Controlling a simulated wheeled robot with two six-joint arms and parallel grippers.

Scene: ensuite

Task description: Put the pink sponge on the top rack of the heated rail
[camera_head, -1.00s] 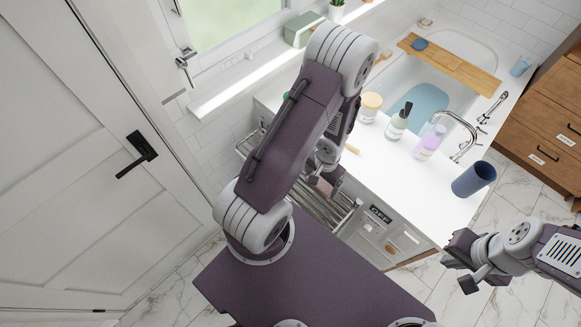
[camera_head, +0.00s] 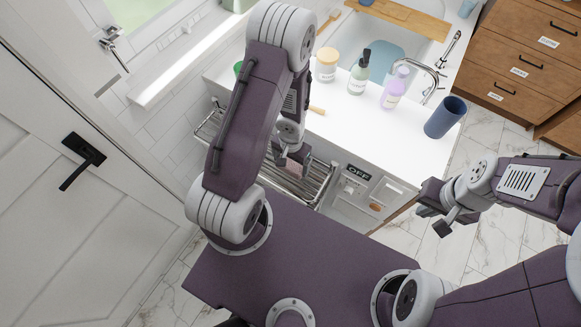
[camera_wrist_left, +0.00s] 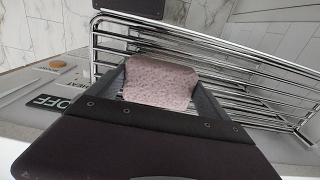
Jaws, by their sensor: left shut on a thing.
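The pink sponge (camera_wrist_left: 160,82) is between the fingers of my left gripper (camera_wrist_left: 160,88), which is shut on it. In the head view the sponge (camera_head: 293,168) shows as a small pink patch below my left wrist, and my left gripper (camera_head: 291,160) is partly hidden by the arm. The heated rail (camera_wrist_left: 235,75) is a chrome rack of several bars, just beyond and under the sponge. In the head view the rail (camera_head: 318,182) is partly covered by my arm. Contact between sponge and bars cannot be told. My right gripper (camera_head: 436,210) is away to the right, apparently empty.
A panel marked OFF (camera_head: 358,172) is beside the rail. The white counter (camera_head: 340,125) holds a jar (camera_head: 327,65), bottles (camera_head: 359,75), (camera_head: 395,88) and a blue cup (camera_head: 445,117). A white door (camera_head: 60,220) is at left; wooden drawers (camera_head: 520,60) stand at right.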

